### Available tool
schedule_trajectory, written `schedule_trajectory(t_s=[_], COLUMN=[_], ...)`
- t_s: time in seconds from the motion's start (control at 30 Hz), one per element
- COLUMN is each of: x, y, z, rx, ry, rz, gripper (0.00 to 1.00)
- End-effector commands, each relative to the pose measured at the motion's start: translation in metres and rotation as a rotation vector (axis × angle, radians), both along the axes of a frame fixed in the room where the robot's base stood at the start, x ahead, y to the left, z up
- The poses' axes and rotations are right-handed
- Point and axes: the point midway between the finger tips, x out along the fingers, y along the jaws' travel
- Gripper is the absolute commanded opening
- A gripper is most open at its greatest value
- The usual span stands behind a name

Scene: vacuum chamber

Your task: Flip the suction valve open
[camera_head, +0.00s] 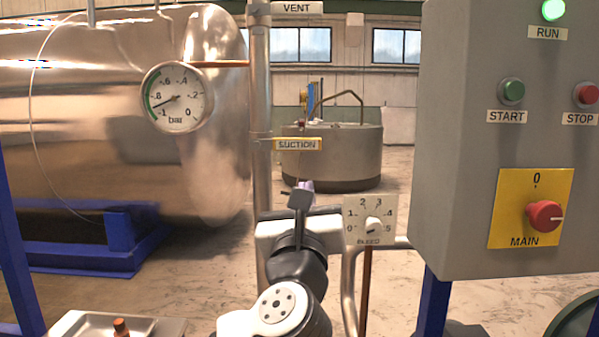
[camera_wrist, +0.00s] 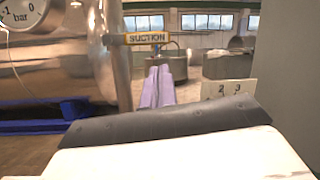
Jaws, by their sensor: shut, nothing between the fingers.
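The suction valve shows as a yellow bar with a SUCTION plate (camera_head: 298,144), reaching out level to the right from the upright metal pipe (camera_head: 261,100). In the wrist view the same yellow SUCTION bar (camera_wrist: 147,38) lies ahead, just above the fingertips in the picture. My gripper (camera_head: 305,186) is below the bar in the head view, with a gap between them. In the wrist view my gripper's pale purple fingers (camera_wrist: 158,72) are side by side, shut and empty. The valve body behind the plate cannot be made out.
A VENT plate (camera_head: 297,7) is higher on the pipe. A round gauge (camera_head: 178,97) sits left, before a shiny tank (camera_head: 100,120). A numbered dial (camera_head: 372,224) is right of my gripper. A grey control box (camera_head: 460,130) stands at right.

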Motion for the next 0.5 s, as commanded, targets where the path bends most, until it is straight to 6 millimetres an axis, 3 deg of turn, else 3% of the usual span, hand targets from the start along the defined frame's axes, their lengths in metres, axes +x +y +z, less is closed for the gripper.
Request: schedule_trajectory(t_s=[0.03,0.17,0.5], x=[0.007,0.017,0.018], y=[0.003,0.009,0.010], z=[-0.015,-0.036,-0.039], rx=[0.069,0.167,0.181], ry=[0.036,0.091,0.100], rz=[0.052,0.124,0.134], gripper=[0.00,0.00,0.00])
